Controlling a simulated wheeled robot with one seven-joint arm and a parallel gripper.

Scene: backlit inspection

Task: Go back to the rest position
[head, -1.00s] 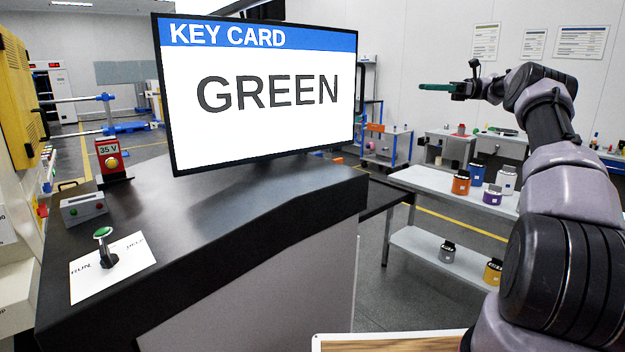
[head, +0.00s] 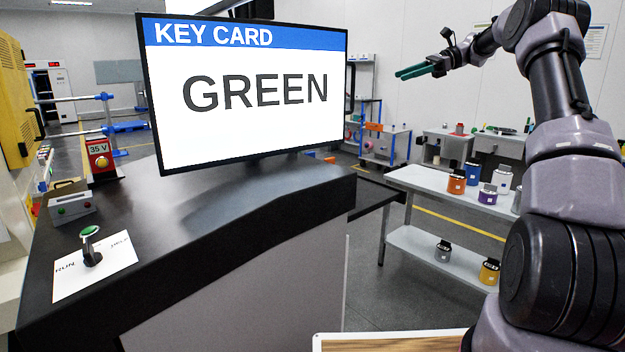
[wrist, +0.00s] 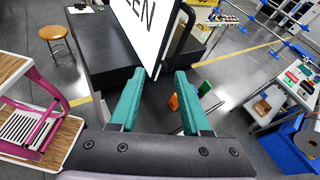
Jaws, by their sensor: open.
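My gripper (head: 412,71) is raised in the air to the right of the screen in the head view, with its green fingers pointing left. In the wrist view its two green fingers (wrist: 167,95) stand apart with nothing between them, so it is open and empty. The arm reaches up from the lower right of the head view. The screen (head: 245,125) reads "KEY CARD GREEN" and stands on a dark desk (head: 200,250). It also shows at the top of the wrist view (wrist: 150,25), beyond the fingertips.
A green-knobbed switch (head: 90,240) stands on a white card at the desk's left. A red 35 V box (head: 101,160) is behind it. A grey shelf table (head: 420,183) with several coloured canisters stands at right. In the wrist view, a stool (wrist: 54,36) stands at left.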

